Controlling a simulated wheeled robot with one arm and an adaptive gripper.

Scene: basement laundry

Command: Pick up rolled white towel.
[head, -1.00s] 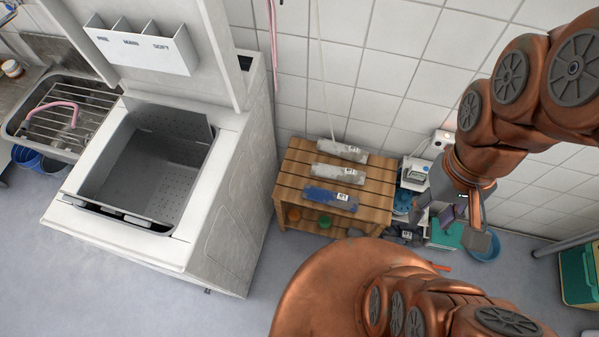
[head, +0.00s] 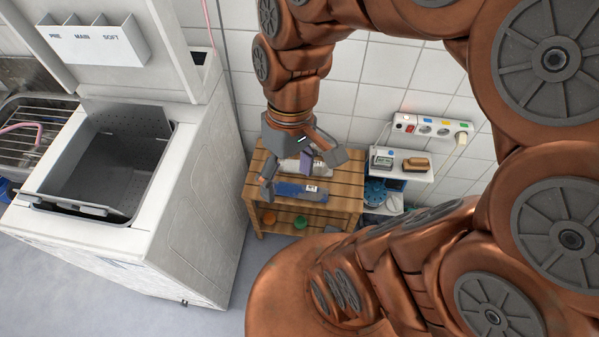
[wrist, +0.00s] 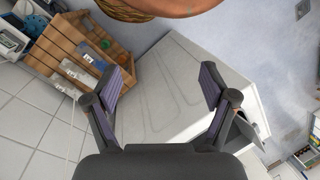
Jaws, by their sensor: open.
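Rolled towels with small labels lie side by side on a slatted wooden bench (head: 345,190). The front one is a blue roll (head: 300,191). A whitish roll (head: 292,166) lies behind it, partly covered by my gripper (head: 302,172). A further pale roll at the back is hidden in the head view. In the wrist view the blue roll (wrist: 90,54) and a whitish roll (wrist: 77,76) show at upper left, outside the jaws. My gripper (wrist: 168,80) is open and empty, with the washer's side between its fingers in that view. Contact with the towels is not visible.
A white top-loading washer (head: 195,190) with its lid up stands left of the bench. A small shelf (head: 410,165) with a device and a brush, below a power strip (head: 432,127), is to the right. The tiled wall (head: 350,70) is close behind.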

